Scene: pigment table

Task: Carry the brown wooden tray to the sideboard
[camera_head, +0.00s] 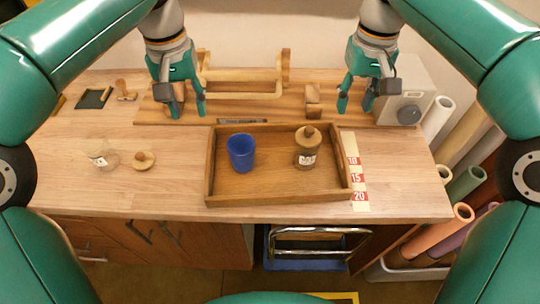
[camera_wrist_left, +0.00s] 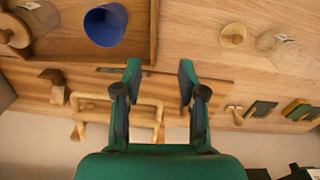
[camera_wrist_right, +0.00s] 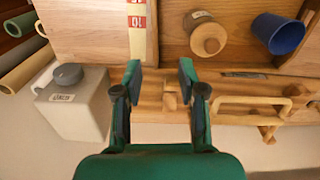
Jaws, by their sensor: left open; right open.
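The brown wooden tray (camera_head: 275,196) lies flat on the workbench, near its front middle. A blue cup (camera_head: 241,153) stands in its left half and a corked jar with a label (camera_head: 307,149) in its right half. My left gripper (camera_head: 187,108) is open and empty above the bench, behind and left of the tray; its fingers also show in the left wrist view (camera_wrist_left: 160,82). My right gripper (camera_head: 355,104) is open and empty behind and right of the tray; it also shows in the right wrist view (camera_wrist_right: 160,80). Neither gripper touches the tray.
A wooden board with a rack (camera_head: 243,88) stands behind the tray. A grey canister (camera_head: 405,104) is at the back right. A ruler strip (camera_head: 355,180) lies beside the tray. A glass jar (camera_head: 103,154) and wooden lid (camera_head: 144,160) stand left. Paper rolls (camera_head: 440,232) stand right of the bench.

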